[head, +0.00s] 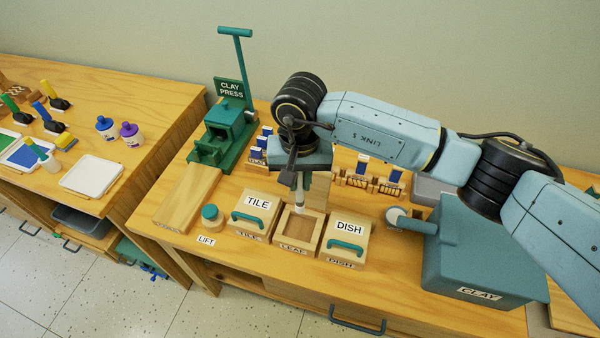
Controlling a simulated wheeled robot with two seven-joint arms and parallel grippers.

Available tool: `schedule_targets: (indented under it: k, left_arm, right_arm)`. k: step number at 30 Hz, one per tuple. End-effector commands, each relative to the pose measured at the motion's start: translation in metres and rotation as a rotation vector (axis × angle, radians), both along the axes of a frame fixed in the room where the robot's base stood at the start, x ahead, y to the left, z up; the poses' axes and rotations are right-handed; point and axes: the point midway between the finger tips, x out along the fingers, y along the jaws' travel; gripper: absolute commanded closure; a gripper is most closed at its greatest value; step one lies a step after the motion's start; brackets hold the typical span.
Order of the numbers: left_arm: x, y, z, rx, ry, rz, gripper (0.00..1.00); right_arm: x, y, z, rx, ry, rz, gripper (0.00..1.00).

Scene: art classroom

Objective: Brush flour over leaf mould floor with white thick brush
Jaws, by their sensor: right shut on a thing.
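The leaf mould (277,239) is an open wooden box labelled LEAF, between the TILE and DISH boxes, with a bare-looking wooden floor (299,227). My right gripper (299,186) hangs above it, pointing down. It is shut on the white thick brush (299,203), a pale narrow piece pointing down over the mould's back part. I cannot tell whether the tip touches the mould. No flour is clearly visible on its floor. My left gripper is not in view.
The TILE box (257,201) and DISH box (350,228) have green handles and stand close on either side. A teal CLAY box (480,245) stands right, a green clay press (226,125) back left. A round white-topped item (396,214) lies near the CLAY box.

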Motion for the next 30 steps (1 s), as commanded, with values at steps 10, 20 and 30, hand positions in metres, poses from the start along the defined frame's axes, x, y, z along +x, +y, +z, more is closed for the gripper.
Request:
schedule_targets:
  k: [10,20,30]
  left_arm:
    - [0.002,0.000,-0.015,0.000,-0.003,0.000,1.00]
    - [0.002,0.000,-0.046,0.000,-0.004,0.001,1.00]
    - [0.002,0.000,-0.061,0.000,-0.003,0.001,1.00]
  right_arm:
    - [-0.001,0.000,-0.038,0.001,0.002,0.000,1.00]
    - [0.000,0.000,-0.070,0.000,0.000,0.001,1.00]
    - [0.000,0.000,-0.082,0.000,0.000,0.001,1.00]
